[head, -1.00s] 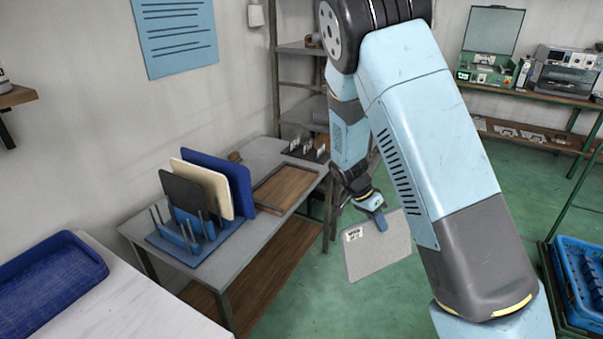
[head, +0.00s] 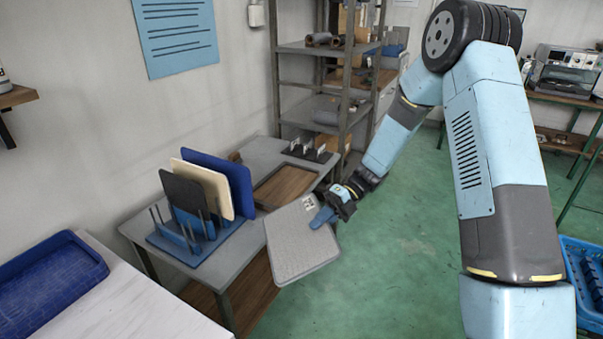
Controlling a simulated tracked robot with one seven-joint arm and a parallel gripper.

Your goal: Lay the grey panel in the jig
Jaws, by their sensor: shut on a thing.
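The grey panel (head: 298,243) is a flat, light grey speckled board with a small white label near one corner. My gripper (head: 322,217) is shut on its right edge, by the label. The panel is tilted in the air in front of the table's right side, and its left part hides some of the table edge. The jig appears to be the shallow brown frame (head: 285,186) lying on the table behind and above the panel in the head view. It looks empty; its near end is partly hidden by the panel.
A blue rack (head: 196,249) on the grey table (head: 140,228) holds upright black (head: 183,193), cream (head: 207,187) and blue (head: 233,180) panels, left of the frame. A dark slotted holder (head: 307,152) lies behind the frame. Metal shelving (head: 347,100) stands behind the table.

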